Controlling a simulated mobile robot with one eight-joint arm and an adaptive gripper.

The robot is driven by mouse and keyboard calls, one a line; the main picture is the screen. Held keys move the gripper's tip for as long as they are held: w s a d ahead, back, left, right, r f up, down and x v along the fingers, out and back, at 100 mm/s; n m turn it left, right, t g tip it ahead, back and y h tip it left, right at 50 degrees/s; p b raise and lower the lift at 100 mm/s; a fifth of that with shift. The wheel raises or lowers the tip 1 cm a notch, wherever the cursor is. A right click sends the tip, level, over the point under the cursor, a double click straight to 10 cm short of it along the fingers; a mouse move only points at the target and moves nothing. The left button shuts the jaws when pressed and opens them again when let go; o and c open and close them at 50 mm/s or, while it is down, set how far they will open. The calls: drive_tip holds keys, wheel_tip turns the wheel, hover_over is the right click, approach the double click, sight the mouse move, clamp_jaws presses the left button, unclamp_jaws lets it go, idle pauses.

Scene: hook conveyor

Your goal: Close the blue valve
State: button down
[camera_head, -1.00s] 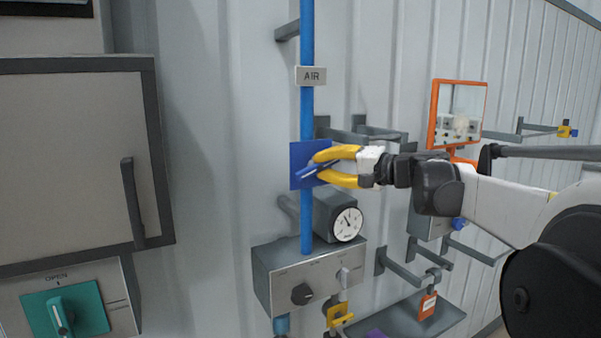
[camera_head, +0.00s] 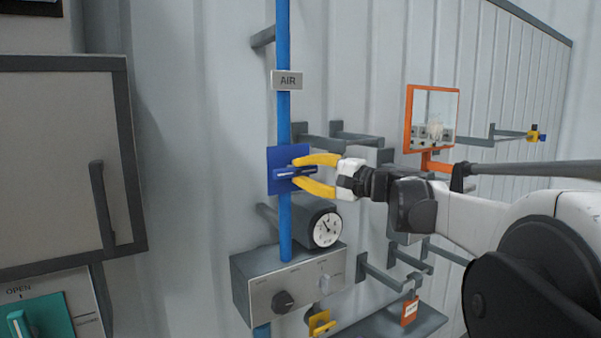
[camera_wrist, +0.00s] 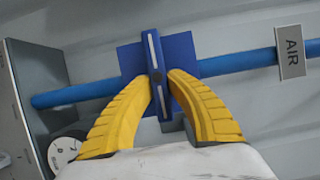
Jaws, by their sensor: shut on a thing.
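The blue valve (camera_head: 287,153) has a square blue plate on a vertical blue pipe (camera_head: 284,120), below a sign reading AIR (camera_head: 287,80). Its blue lever handle (camera_head: 296,171) lies nearly level across the pipe in the head view. In the wrist view the handle (camera_wrist: 155,66) stands nearly upright in the picture, across the pipe (camera_wrist: 235,63). My gripper (camera_head: 304,173) has its yellow fingers on either side of the handle, shut on it. Both fingertips show against the handle in the wrist view (camera_wrist: 163,82).
A round gauge (camera_head: 326,229) and a grey box with a black knob (camera_head: 283,302) sit below the valve. Grey hook brackets (camera_head: 335,138) and an orange-framed mirror (camera_head: 432,118) are to the right. A grey cabinet (camera_head: 65,160) stands at the left.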

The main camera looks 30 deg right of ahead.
drive_tip(key=c, duration=1.3)
unclamp_jaws()
drive_tip(key=v, duration=1.2)
drive_tip(key=shift+f, duration=0.1)
